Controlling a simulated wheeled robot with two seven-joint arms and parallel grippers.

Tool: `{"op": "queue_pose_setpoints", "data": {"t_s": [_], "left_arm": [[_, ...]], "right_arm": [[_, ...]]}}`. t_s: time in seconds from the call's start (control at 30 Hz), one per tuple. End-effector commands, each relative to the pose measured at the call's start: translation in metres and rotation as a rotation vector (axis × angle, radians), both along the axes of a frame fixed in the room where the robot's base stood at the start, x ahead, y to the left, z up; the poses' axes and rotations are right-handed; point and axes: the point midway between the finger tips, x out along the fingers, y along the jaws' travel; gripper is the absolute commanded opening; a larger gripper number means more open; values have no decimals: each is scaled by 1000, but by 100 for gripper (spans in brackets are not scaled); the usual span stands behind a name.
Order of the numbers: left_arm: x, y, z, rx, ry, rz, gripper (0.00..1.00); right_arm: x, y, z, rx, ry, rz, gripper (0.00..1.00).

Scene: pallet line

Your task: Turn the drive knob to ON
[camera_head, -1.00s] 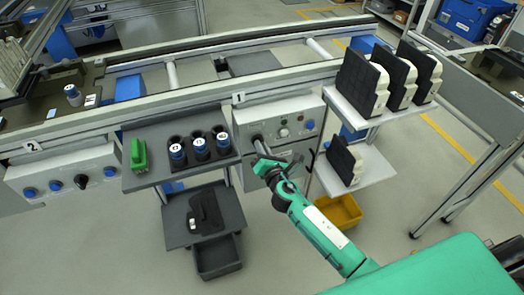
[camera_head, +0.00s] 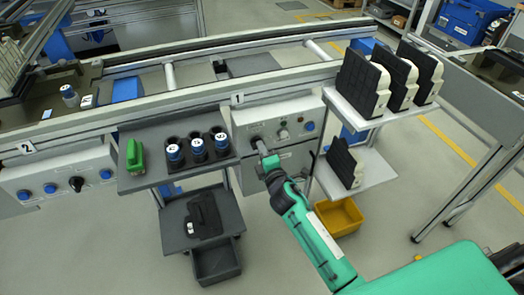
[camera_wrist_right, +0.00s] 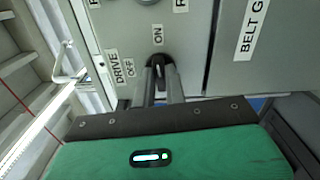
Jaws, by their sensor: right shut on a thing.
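The drive knob (camera_wrist_right: 160,58) is a dark rotary knob on the grey panel marked 1 (camera_head: 275,112). The wrist view shows a DRIVE label beside it, with an OFF label (camera_wrist_right: 130,68) to its left and an ON label (camera_wrist_right: 157,33) above it. My right gripper (camera_wrist_right: 161,75) is shut on the knob, a finger on each side; it also shows at the panel's left part in the head view (camera_head: 260,146). The fingers hide part of the knob, and I cannot tell exactly where its pointer sits. My left gripper is not in view.
The same panel carries small lamps and a blue button (camera_head: 310,126). Left of it, a dark shelf (camera_head: 145,180) holds blue-capped containers and a green object (camera_head: 135,155). Panel 2 (camera_head: 60,175) is farther left. Black-and-white blocks stand on the right shelves; a yellow bin (camera_head: 340,218) sits below.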

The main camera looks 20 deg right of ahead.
Motion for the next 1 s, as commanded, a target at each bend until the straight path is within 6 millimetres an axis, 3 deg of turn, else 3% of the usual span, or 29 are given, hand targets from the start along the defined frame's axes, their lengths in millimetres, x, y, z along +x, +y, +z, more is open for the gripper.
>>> {"op": "queue_pose_setpoints", "data": {"t_s": [0.3, 0.8, 0.83, 0.93, 1.0], "left_arm": [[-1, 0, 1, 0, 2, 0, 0], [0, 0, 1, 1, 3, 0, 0], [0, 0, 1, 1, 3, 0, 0], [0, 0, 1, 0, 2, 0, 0], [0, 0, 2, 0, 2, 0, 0]], "right_arm": [[0, 0, -1, 107, 6, -1, 0], [0, 0, -1, 126, 6, -1, 0], [0, 0, -1, 126, 6, -1, 15], [0, 0, -1, 125, 6, -1, 34], [0, 0, -1, 125, 5, -1, 35]]}}
